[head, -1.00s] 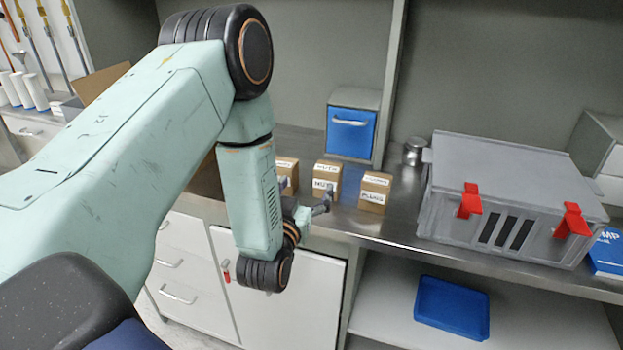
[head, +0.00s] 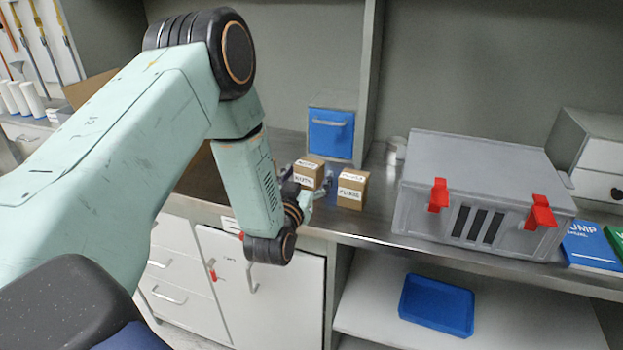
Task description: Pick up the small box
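A small brown box labelled NUTS (head: 309,170) stands on the metal counter. My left gripper (head: 307,186) is at this box, with one finger near its left side and the other near its right side. The fingers are apart; contact with the box cannot be made out. A second small brown box labelled PLUGS (head: 352,188) stands just to the right, close to the right finger. My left forearm and wrist cover the counter to the left of the NUTS box. My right gripper is not in view.
A large grey case (head: 480,195) with red latches stands to the right on the counter (head: 375,225). A blue-fronted drawer unit (head: 331,133) stands behind the boxes. A blue tray (head: 436,305) lies on the lower shelf. Blue and green books are at the far right.

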